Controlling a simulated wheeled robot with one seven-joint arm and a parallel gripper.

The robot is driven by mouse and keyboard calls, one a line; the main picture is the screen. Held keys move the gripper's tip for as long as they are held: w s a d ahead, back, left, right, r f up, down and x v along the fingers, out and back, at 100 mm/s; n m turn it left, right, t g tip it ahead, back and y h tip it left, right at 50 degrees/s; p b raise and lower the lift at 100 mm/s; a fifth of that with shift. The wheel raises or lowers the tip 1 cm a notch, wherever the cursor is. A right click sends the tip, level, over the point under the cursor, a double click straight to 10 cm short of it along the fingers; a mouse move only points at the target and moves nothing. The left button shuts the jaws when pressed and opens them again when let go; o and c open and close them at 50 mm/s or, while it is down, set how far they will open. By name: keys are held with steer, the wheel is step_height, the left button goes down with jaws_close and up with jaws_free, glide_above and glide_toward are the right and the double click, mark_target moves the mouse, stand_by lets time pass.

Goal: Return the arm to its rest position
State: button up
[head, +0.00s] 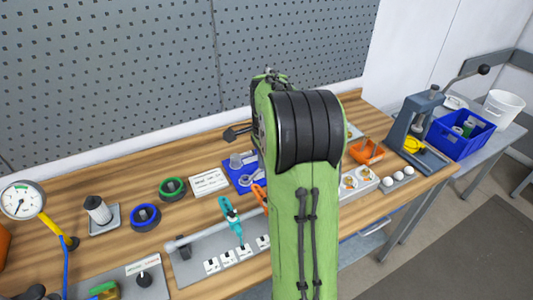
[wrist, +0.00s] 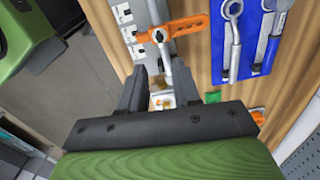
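My green arm (head: 305,220) with its black-banded joint rises in the middle of the head view and reaches over the workbench (head: 190,210). It hides my gripper there. In the wrist view my gripper (wrist: 158,78) shows two dark fingers spread apart. The gap between them shows a metal rod and small pale parts at bench level. I see nothing gripped. An orange clamp (wrist: 172,30) lies just beyond the fingertips, on or at the metal rod. It shows partly beside my arm in the head view (head: 259,194).
A blue mat with wrenches (wrist: 262,65) lies right of my fingers. A teal clamp (head: 230,215), a green ring (head: 173,187) and a blue ring (head: 145,215) are left of my arm. A grey press (head: 412,125) and blue bin (head: 458,140) stand right. A perforated wall (head: 110,80) backs the bench.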

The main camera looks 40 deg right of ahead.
steer(key=shift+r, duration=2)
steer(key=s+a+r+n+t+h, duration=0.1)
steer(key=s+a+r+n, duration=0.2)
steer(key=a+n, duration=0.4)
steer(key=s+a+r+n+t, duration=0.2)
steer(key=s+a+r+n, duration=0.15)
steer(key=a, duration=0.45)
steer(key=s+a+f+n+t+y, duration=0.1)
steer(key=s+a+f+n+t, duration=0.1)
steer(key=s+a+n, duration=0.6)
steer(key=s+n, duration=0.1)
steer(key=n, duration=0.2)
steer(key=shift+s+f+t, duration=0.25)
steer(key=shift+f+t, duration=0.05)
